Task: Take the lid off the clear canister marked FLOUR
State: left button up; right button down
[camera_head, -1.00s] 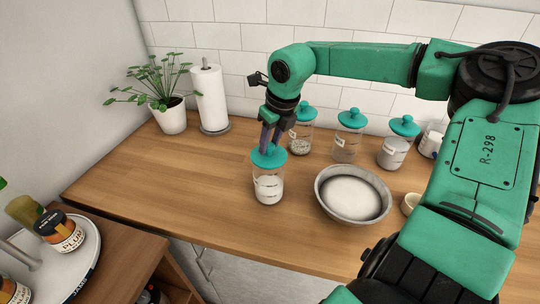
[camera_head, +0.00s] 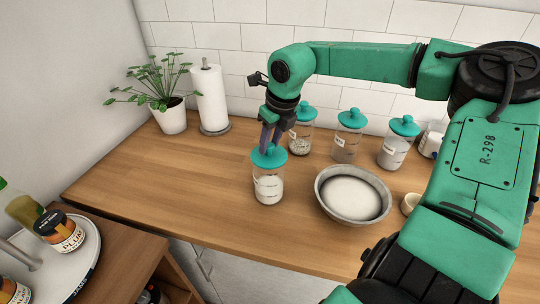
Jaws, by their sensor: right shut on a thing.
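A clear canister (camera_head: 268,189) with white contents stands upright on the wooden counter, apart from the other canisters. Its teal lid (camera_head: 262,161) sits on top. No FLOUR marking can be read on it from here. My right gripper (camera_head: 270,143) reaches down from above and is shut on the lid's knob. The lid still appears to rest on the canister's rim. The fingertips partly cover the knob. My left gripper is not in view.
Three more teal-lidded canisters stand behind, one (camera_head: 301,137) just right of my gripper. A metal bowl (camera_head: 337,209) of white powder sits right of the canister. A paper towel roll (camera_head: 210,98) and potted plant (camera_head: 171,120) stand back left. The counter's left part is clear.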

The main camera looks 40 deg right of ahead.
jog(key=shift+r+p, duration=2.2)
jog(key=shift+r, duration=1.35)
